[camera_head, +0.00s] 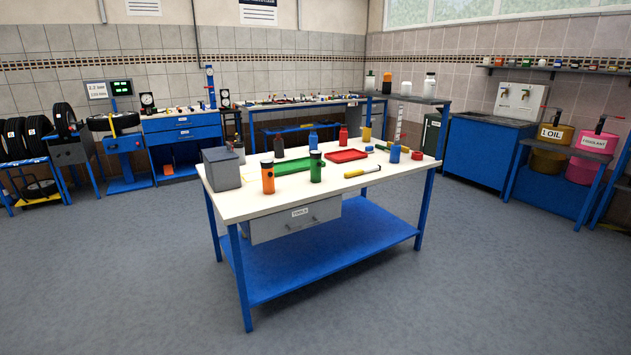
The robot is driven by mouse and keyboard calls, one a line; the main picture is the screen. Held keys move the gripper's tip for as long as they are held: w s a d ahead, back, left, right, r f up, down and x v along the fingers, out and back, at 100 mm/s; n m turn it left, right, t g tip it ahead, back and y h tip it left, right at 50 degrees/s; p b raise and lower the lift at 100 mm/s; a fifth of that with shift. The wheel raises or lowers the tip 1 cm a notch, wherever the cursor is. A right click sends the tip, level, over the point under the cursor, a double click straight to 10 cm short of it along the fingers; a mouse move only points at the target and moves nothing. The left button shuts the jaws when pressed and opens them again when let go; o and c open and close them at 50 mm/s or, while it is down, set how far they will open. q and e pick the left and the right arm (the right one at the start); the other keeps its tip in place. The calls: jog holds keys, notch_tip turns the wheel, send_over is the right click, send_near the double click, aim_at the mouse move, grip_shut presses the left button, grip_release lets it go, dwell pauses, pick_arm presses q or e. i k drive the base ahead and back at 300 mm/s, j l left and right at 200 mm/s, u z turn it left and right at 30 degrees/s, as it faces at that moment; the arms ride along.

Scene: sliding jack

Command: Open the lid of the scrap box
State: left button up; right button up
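A grey box (222,170) stands on the left end of the workbench's white top, and its lid looks shut. No label on it is readable. A dark green bin (431,134) stands on the floor behind the bench, partly hidden, and its top looks closed. I cannot tell from lettering which of the two is the scrap box. Neither of my grippers is in view.
The workbench (262,207) holds bottles, a green tray (293,166), a red tray (346,156) and a yellow-handled tool (362,172). A tools drawer (295,220) hangs below, shut. The grey floor (480,270) in front and to the right is clear.

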aim_at(213, 155)
jog(key=i, duration=0.85)
jog(key=i+l+u, duration=0.15)
jog(key=i, duration=0.7)
